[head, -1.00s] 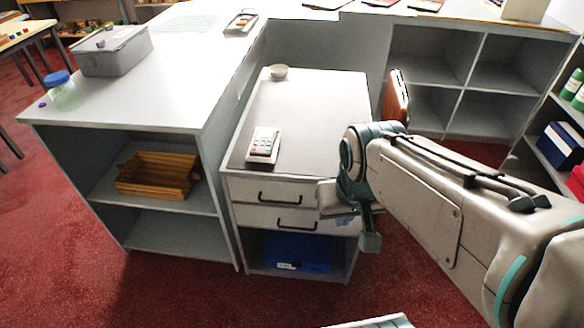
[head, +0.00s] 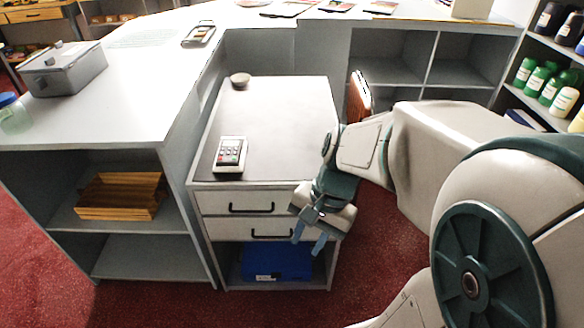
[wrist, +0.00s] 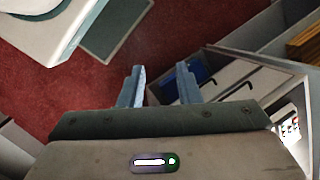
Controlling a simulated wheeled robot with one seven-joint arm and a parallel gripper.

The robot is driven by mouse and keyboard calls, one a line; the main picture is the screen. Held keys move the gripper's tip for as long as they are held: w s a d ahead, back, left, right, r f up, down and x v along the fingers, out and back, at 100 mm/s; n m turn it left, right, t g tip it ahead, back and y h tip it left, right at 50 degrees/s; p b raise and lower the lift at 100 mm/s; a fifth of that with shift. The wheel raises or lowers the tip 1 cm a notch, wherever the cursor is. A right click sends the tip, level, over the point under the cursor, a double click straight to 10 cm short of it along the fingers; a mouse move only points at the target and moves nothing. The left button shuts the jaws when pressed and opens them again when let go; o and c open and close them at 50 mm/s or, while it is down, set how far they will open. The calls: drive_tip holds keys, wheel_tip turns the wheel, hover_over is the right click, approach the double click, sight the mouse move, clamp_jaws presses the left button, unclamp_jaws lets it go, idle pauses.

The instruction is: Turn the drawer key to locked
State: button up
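The drawer cabinet (head: 200,240) stands in the middle of the head view, with an upper drawer (head: 215,203) and a lower drawer (head: 222,229), each with a black bar handle. Both look shut. I cannot make out a key in either view; my gripper hides the right end of the drawer fronts in the head view. My gripper (head: 309,241) is at that right side, its two blue-grey fingers apart and pointing down. In the wrist view my gripper (wrist: 160,76) is open with nothing between its fingers; the drawer fronts (wrist: 238,88) lie to its right.
A card terminal (head: 230,154) and a small bowl (head: 240,80) sit on the cabinet top. A blue box (head: 277,262) lies in the open bay below the drawers. A counter with a wooden crate (head: 120,196) stands left. Shelves with bottles (head: 545,82) stand right. Red floor is clear in front.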

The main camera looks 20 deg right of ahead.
drive_tip(key=w+d+f+m+t+y+b, duration=0.25)
drive_tip(key=w+f+m+y+b, duration=0.35)
drive_tip(key=m, duration=0.5)
drive_tip(key=w+d+f+m+t+y+b, duration=0.1)
drive_tip(key=w+d+f+m+t+y, duration=0.2)
drive_tip(key=f+m, duration=0.6)
drive_tip(key=w+d+f+m+t+h+b, duration=0.2)
drive_tip(key=d+f+m+t, duration=0.3)
drive_tip(key=d+m, duration=0.4)
drive_tip(key=w+d+f+m+t+h+b, duration=0.1)
drive_tip(key=w+d+f+m+t+b, duration=0.15)
drive_tip(key=d+f+m+t, duration=0.55)
drive_tip(key=w+a+r+m+g+b, duration=0.1)
drive_tip(key=w+a+r+m+g, duration=0.1)
drive_tip(key=w+a, duration=0.6)
drive_tip(key=w, duration=0.3)
drive_tip(key=shift+w+a+r, duration=0.2)
drive_tip(key=shift+a+r, duration=0.05)
drive_tip(key=shift+r, duration=0.05)
drive_tip(key=shift+g, duration=0.25)
clamp_jaws()
